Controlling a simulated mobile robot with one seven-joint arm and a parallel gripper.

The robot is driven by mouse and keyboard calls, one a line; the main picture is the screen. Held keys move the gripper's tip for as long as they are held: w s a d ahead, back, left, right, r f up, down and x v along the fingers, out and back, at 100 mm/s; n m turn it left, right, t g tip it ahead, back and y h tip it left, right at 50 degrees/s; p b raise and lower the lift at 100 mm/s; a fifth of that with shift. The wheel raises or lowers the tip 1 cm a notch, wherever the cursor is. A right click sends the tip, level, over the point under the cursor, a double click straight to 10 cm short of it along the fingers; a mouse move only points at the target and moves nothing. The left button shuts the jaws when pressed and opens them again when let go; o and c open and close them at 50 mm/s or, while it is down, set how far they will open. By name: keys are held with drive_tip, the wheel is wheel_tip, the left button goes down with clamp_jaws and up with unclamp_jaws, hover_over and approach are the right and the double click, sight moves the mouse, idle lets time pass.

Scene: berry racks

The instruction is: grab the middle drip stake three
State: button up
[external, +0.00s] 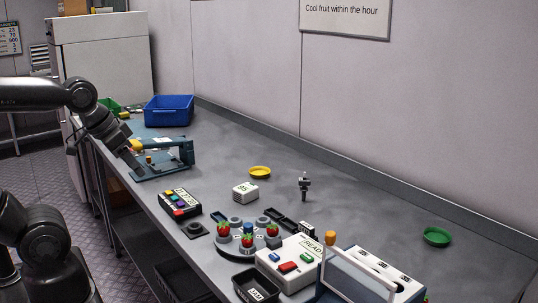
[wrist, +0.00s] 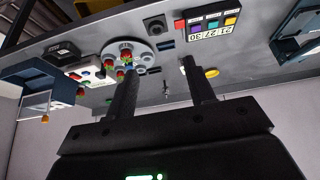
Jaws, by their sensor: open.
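My gripper (external: 137,163) is at the left of the bench, close to a teal frame-like device (external: 180,155). In the wrist view my gripper (wrist: 159,67) shows two dark fingers set apart, with nothing between them. No thing is plainly marked as drip stake three. A small dark upright object (external: 304,185) stands alone on the middle of the bench, far to the right of my gripper; it may be a stake, but it is too small to tell. A small dark thing (wrist: 167,88) shows beyond the fingers in the wrist view.
A round holder (external: 226,249) with strawberries, a coloured-button box (external: 180,204), a white button box (external: 290,262) and a black tray (external: 257,287) crowd the front. A yellow dish (external: 260,171), green dish (external: 437,236) and blue bin (external: 168,110) stand farther back. The bench's right rear is mostly clear.

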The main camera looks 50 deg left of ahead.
drive_tip(key=w+r+n+h, duration=0.1)
drive_tip(key=w+r+n, duration=0.4)
drive_tip(key=w, duration=0.6)
drive_tip(key=n+g+h, duration=0.2)
drive_tip(key=n, duration=2.1)
hover_over(304, 179)
drive_tip(key=s+a, duration=0.2)
wheel_tip(304, 179, down, 14)
drive_tip(key=x, duration=0.5)
drive_tip(key=shift+a, duration=0.1)
drive_tip(key=x, duration=0.5)
drive_tip(key=shift+s+f, duration=0.2)
drive_tip(key=shift+f, duration=0.15)
drive_tip(key=shift+c, duration=0.2)
drive_tip(key=c, duration=1)
